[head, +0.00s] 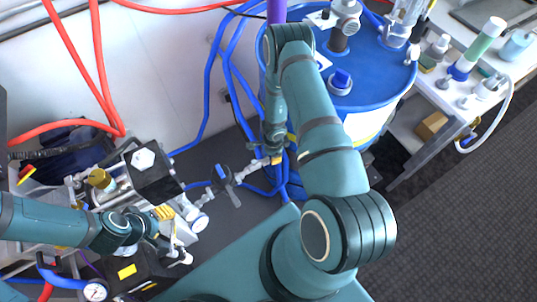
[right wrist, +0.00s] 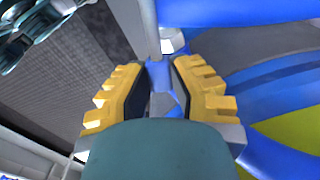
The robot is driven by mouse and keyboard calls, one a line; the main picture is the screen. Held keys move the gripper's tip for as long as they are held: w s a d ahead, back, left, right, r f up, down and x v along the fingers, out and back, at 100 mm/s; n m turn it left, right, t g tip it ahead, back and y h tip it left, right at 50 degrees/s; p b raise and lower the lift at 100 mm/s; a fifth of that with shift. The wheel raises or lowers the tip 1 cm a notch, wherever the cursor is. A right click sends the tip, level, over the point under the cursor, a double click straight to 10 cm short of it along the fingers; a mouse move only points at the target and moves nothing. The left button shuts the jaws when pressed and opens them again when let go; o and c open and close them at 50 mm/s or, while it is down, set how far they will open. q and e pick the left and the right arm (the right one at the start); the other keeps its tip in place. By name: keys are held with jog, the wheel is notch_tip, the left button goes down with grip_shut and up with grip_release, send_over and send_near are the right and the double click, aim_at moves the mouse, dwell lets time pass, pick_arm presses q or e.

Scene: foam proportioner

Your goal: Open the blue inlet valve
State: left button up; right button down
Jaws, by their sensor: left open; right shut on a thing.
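My right gripper (head: 276,158) reaches down beside the blue drum, at the right end of a pale pipe fitting (head: 255,168). In the right wrist view its yellow-padded fingers (right wrist: 162,95) are closed around a small blue part (right wrist: 164,104), mostly hidden. I cannot tell whether this part is the inlet valve's handle. A dark valve (head: 224,180) with some blue on it sits in the line left of that fitting. My left gripper (head: 172,232) is open beside the pump, left of that valve.
The blue drum (head: 385,68) stands behind my right arm. The metal pump unit (head: 150,172) is at left, with a pressure gauge (head: 95,291) below it. Blue hoses (head: 207,100) and red hoses (head: 100,60) run along the wall. A bench (head: 458,95) with bottles is at right.

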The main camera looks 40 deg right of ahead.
pick_arm(q)
jog(key=shift+w+d+r, duration=0.15)
jog(key=shift+w+r, duration=0.15)
jog(key=shift+w, duration=0.1)
pick_arm(e)
jog(key=shift+w+d+f+n, duration=0.15)
jog(key=shift+w+n, duration=0.65)
jog(key=shift+n, duration=0.5)
jog(key=shift+w, duration=0.1)
jog(key=c, duration=0.8)
grip_release()
notch_tip(320, 180, up, 12)
jog(key=shift+r, duration=0.1)
